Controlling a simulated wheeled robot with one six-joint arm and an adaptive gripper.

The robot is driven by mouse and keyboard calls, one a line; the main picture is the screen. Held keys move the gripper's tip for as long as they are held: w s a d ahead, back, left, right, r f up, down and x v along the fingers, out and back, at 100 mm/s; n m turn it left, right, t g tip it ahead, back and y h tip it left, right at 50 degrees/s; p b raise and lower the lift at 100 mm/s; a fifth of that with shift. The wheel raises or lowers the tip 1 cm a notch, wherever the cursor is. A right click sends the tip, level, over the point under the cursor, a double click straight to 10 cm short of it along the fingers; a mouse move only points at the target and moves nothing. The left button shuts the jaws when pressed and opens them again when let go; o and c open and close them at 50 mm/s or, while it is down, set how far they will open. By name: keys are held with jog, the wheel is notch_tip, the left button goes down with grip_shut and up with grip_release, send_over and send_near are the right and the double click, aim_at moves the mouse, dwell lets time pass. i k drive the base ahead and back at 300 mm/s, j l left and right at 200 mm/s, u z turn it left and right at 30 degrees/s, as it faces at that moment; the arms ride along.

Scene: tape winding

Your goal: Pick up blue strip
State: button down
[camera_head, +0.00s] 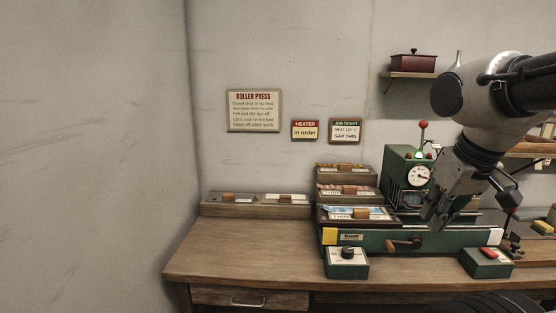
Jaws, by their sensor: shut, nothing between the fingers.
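A light-blue piece (338,211), which looks like the blue strip, shows in the lowest of the stepped trays, beside a small wooden block and above a white label. Only a small part of it can be made out. My gripper (437,220) hangs pointing down in front of the green press (400,160), to the right of the trays and apart from the blue piece. Its fingers are shut and hold nothing that I can see. My gripper and wrist cover part of the press.
The wooden bench (240,255) is clear at its left front. A low tray (255,210) stands at the back left. A black-knob control box (346,262) and a red-switch box (486,262) stand at the front. A crank handle (403,245) juts from the press base.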

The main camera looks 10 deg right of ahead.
aim_at(339, 213)
jog(key=i+l+z, duration=0.1)
jog(key=i+z, duration=0.2)
jog(key=z, duration=0.15)
jog(key=i+z, duration=0.25)
jog(key=z, duration=0.2)
